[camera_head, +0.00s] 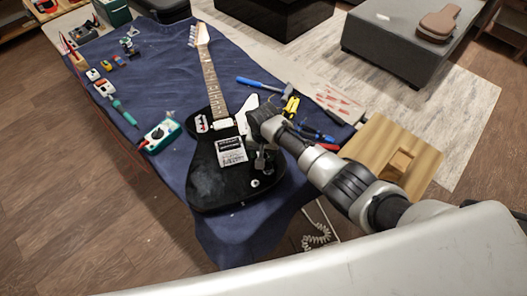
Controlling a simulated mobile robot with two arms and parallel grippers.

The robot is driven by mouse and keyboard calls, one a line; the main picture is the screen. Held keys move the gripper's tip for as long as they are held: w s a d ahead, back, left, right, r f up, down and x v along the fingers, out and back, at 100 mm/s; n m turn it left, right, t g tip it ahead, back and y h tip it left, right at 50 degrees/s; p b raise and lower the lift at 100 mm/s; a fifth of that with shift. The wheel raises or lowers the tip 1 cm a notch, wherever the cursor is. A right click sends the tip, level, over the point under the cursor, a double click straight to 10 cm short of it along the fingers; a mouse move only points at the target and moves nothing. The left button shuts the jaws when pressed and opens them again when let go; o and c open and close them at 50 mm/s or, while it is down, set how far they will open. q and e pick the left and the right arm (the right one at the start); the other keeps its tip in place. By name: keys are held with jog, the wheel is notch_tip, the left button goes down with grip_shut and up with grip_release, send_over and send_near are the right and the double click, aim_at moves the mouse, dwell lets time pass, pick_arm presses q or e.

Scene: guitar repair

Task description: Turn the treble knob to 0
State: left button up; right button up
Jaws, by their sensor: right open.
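A black electric guitar (215,182) lies face up on a dark blue cloth, its neck pointing to the back of the table. A small light knob (254,183) shows on the lower right of its body. I cannot tell whether this is the treble knob, and no number can be read. My right gripper (264,160) is open over the right side of the body, just above the small knob in the picture. It hides part of the control area, and I cannot tell whether it touches anything. My left gripper is not in view.
A multimeter (160,135) lies left of the guitar. A blue-handled hammer (263,84) and yellow-handled pliers (291,107) lie to its right. A wooden stool (378,145) stands at the right. The blue cloth (165,70) has free room left of the neck.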

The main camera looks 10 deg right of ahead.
grip_shut()
jog(key=shift+n, duration=0.3)
jog(key=shift+n+p, duration=0.45)
jog(key=shift+n, duration=0.45)
jog(key=n, duration=0.2)
jog(key=shift+n+p, duration=0.3)
jog(key=n, duration=0.5)
jog(key=shift+p, duration=0.3)
jog(key=shift+n, duration=0.3)
